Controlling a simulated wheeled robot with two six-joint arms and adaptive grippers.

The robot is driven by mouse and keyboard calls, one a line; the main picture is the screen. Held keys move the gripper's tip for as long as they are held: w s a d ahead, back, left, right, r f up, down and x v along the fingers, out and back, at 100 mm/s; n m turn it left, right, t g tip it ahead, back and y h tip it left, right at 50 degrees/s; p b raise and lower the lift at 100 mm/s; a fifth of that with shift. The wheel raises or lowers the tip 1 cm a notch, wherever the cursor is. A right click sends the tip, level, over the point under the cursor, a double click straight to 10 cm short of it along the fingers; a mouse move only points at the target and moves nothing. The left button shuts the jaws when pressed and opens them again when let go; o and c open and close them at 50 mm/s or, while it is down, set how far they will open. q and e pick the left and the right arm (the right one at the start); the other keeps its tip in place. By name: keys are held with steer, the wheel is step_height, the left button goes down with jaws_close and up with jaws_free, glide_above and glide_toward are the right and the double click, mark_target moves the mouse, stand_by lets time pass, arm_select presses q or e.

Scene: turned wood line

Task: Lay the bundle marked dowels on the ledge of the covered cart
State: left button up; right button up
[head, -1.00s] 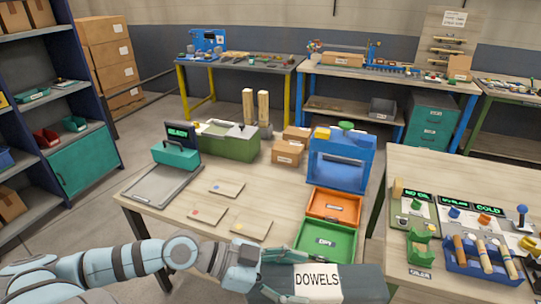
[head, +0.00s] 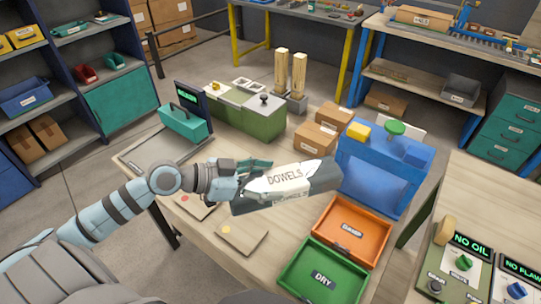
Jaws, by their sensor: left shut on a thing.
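The bundle marked DOWELS (head: 318,176) is a long dark grey pack with a white lettered label around its middle. My left gripper (head: 256,176) is shut on the left part of the bundle and holds it, slightly tilted, in front of the blue machine. Part of the gripper's grip is hidden by the bundle. I see no covered cart or ledge that I can make out in this view. My right gripper is not in view.
Below the bundle is a wooden table with an orange tray (head: 348,243), a green tray marked DRY (head: 322,278) and flat boards (head: 242,236). Floor shows between the tables.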

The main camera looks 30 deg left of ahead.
arm_select(q)
steer(key=w+a+n+t+y+b, duration=0.2)
steer(key=w+a+n+y, duration=0.25)
steer(key=w, duration=0.55)
steer(key=w+a+n+t+y+b, duration=0.25)
steer(key=w+a, duration=0.35)
steer(key=w, duration=0.3)
steer(key=shift+g+y, duration=0.3)
steer(key=shift+g, duration=0.05)
step_height(320, 180, down, 20)
steer(key=b, duration=0.4)
steer(key=shift+d+b, duration=0.1)
steer(key=shift+b, duration=0.2)
steer(key=o, duration=1.4)
steer(key=shift+f, duration=0.15)
steer(key=o, duration=0.3)
steer(key=shift+s, duration=0.1)
